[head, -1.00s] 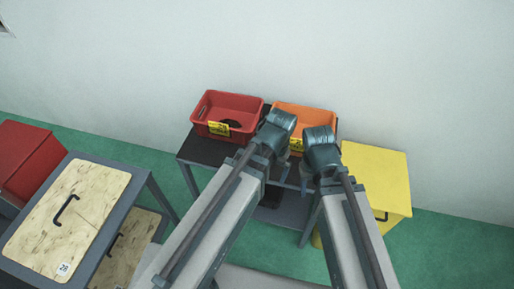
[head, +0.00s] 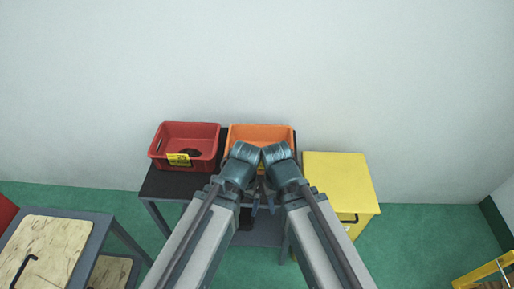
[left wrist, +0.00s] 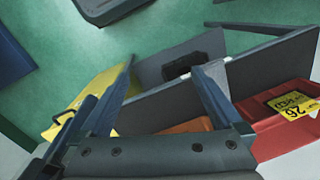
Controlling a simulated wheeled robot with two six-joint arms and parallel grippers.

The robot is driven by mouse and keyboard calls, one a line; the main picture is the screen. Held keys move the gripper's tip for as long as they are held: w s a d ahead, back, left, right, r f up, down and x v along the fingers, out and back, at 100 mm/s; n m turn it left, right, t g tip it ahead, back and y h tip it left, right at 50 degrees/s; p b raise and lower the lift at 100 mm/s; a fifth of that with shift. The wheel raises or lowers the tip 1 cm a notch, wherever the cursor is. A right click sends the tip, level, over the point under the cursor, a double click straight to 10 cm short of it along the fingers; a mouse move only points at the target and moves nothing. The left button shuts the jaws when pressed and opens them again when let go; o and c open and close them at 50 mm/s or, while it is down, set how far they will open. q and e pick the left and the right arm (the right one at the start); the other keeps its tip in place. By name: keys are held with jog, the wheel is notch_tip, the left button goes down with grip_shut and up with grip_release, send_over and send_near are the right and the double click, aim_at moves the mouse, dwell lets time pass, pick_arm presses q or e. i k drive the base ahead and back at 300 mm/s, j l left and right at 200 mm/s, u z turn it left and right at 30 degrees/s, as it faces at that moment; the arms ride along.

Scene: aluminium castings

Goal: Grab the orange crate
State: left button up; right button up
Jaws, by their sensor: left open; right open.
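The orange crate (head: 262,131) stands on the dark table against the wall in the head view. My two arms cover its front and most of its lower part. In the left wrist view, part of the orange crate (left wrist: 188,126) shows beyond the table edge, low between the fingers. My left gripper (left wrist: 160,88) is open with nothing between its fingers. In the head view, my right gripper (head: 274,203) is small and partly hidden behind its wrist, in front of the crate. Both grippers are apart from the crate as far as I can see.
A red crate (head: 197,133) with a yellow label stands left of the orange one on the dark table (head: 165,184). A yellow cabinet (head: 340,178) stands close to the right. A wood-topped cart (head: 50,243) is at lower left. Green floor (head: 420,235) is clear at right.

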aim_at(261, 136)
jog(key=u, duration=1.3)
jog(key=k+l+u, duration=0.3)
jog(key=l, duration=0.15)
jog(key=k+l, duration=0.2)
jog(key=l, duration=0.15)
jog(key=k+l, duration=0.2)
jog(key=l, duration=0.2)
jog(key=k+l, duration=0.15)
jog(key=l, duration=0.2)
